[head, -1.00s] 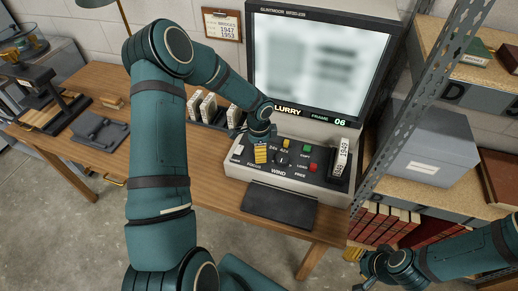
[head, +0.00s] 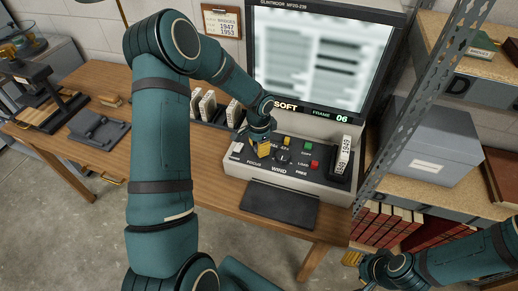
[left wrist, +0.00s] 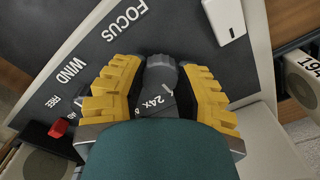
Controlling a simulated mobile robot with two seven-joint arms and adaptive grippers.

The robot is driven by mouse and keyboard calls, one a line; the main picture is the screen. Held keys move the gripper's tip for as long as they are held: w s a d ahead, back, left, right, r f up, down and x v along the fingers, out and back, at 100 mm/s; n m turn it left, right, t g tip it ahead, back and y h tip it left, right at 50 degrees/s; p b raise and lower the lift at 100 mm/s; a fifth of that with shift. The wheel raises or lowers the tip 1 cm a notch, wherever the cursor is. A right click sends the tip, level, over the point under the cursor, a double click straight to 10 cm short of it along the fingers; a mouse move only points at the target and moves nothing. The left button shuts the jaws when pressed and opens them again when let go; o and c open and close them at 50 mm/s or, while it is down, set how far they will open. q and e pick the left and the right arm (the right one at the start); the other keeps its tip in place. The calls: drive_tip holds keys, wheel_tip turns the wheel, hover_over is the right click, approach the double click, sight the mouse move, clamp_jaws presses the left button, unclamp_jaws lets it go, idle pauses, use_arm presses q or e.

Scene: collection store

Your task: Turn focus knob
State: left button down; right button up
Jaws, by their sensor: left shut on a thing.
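The microfilm reader's control panel (head: 232,166) carries FOCUS, WIND and other labels. My left gripper (head: 262,150) reaches down onto its left part, above the FOCUS label. In the left wrist view the yellow fingers of the left gripper (left wrist: 160,80) are closed around the dark grey focus knob (left wrist: 160,70), one on each side. The gripper hides the knob in the head view. The screen (head: 320,62) shows blurred grey and white blocks, and its strip reads SOFT and FRAME 06. My right gripper (head: 354,258) is low at the right, away from the panel; its opening is unclear.
White boxes stand behind left. A metal shelf post (head: 420,100) rises at right.

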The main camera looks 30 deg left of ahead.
use_arm(q)
drive_tip(key=shift+f+n+b, duration=0.1)
drive_tip(key=shift+n+b, duration=0.7)
drive_tip(key=shift+n, duration=1)
drive_tip(key=c, duration=0.6)
unclamp_jaws()
drive_tip(key=shift+o, duration=0.2)
wheel_tip(320, 180, up, 12)
